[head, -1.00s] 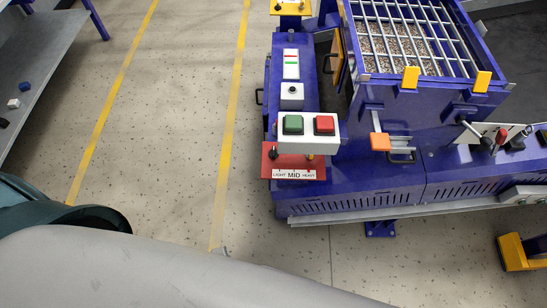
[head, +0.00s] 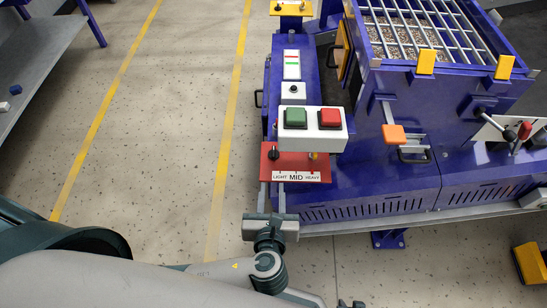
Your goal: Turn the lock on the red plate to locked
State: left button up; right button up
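The red plate (head: 262,163) is at the left front end of the blue machine, with a white LIGHT MID HEAVY label (head: 296,177) along its front. A black knob (head: 273,154) is on its left part. A small yellow part (head: 314,155) is on its right, partly hidden under the white button box. I cannot tell the lock's setting. My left gripper (head: 272,188) is just in front of the plate's left end, below the knob in the picture. Its two fingers are apart with nothing visible between them. My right gripper is not identifiable in view.
The white box (head: 312,132) with green and red buttons overhangs the plate's rear. An orange-tipped lever (head: 393,134) and a barred hopper (head: 425,30) are to the right. Floor left of the machine is clear up to a grey shelf (head: 40,50).

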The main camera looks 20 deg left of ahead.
aim_at(273, 155)
pick_arm(q)
jog(key=shift+w, duration=0.1)
dwell(0.3)
jog(key=b+x, duration=0.1)
jog(key=x, duration=1.6)
jog(key=shift+w+f, duration=0.1)
jog(key=shift+c, duration=0.7)
grip_shut()
